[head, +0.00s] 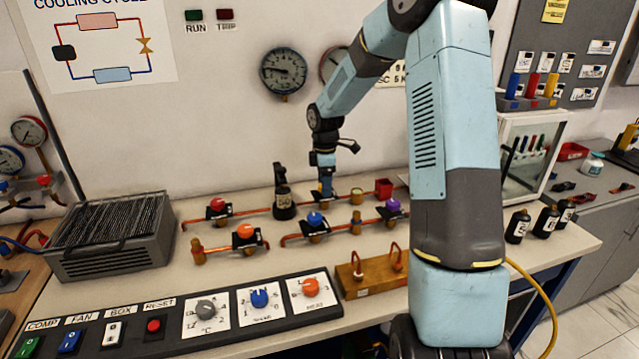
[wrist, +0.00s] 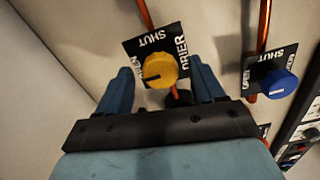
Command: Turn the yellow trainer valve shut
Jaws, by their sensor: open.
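The yellow trainer valve (wrist: 160,70) is a round knob on a black plate (wrist: 143,46) lettered SHUT, DRIER and, partly hidden, OPEN. A dark mark on the knob points left in the wrist view, towards the OPEN lettering. My gripper (wrist: 163,84) is open, with one blue finger on each side of the knob. Gaps show between the fingers and the knob; I cannot tell how deep the knob sits between them. In the head view my gripper (head: 326,189) points down at the back pipe and hides the yellow knob.
A blue valve (wrist: 278,83) stands to the right in the wrist view, also visible in the head view (head: 315,219). Red (head: 217,205), orange (head: 244,231) and purple (head: 392,205) valves are nearby. A black weight-like object (head: 284,203) stands close left of my gripper.

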